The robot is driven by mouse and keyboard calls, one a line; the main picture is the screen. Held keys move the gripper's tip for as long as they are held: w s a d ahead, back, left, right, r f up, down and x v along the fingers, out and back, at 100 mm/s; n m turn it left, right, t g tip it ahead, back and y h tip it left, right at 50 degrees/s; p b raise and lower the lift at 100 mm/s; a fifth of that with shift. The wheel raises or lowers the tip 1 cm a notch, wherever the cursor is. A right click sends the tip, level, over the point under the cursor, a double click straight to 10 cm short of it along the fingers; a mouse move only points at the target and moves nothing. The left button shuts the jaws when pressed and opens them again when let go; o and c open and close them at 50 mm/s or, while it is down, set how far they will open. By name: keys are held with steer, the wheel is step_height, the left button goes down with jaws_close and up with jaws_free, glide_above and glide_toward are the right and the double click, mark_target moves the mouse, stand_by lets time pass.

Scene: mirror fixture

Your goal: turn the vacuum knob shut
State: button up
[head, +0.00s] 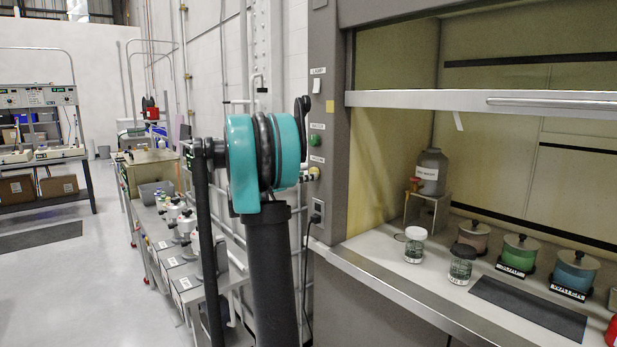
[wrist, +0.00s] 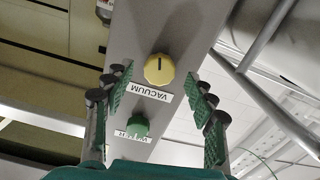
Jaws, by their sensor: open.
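The vacuum knob (wrist: 158,69) is yellow and round, with a dark line running from its middle toward the top of the wrist view. Its VACUUM label (wrist: 151,92) reads upside down there. My gripper (wrist: 159,78) is open, with one green-padded finger on each side of the knob in the picture. Both fingers look apart from it, and the gap in depth is hard to judge. My gripper is not clearly visible there.
A green knob (wrist: 138,126) with a partly hidden label sits on the same panel. A lamp switch (head: 316,86) is above it on the post. The fume hood (head: 480,98) stands right, with jars inside. A cart (head: 165,235) with equipment stands left.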

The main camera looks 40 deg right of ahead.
steer(key=shift+w+d, duration=0.1)
steer(key=shift+d, duration=1)
steer(key=c, duration=1.2)
steer(key=shift+o, duration=0.2)
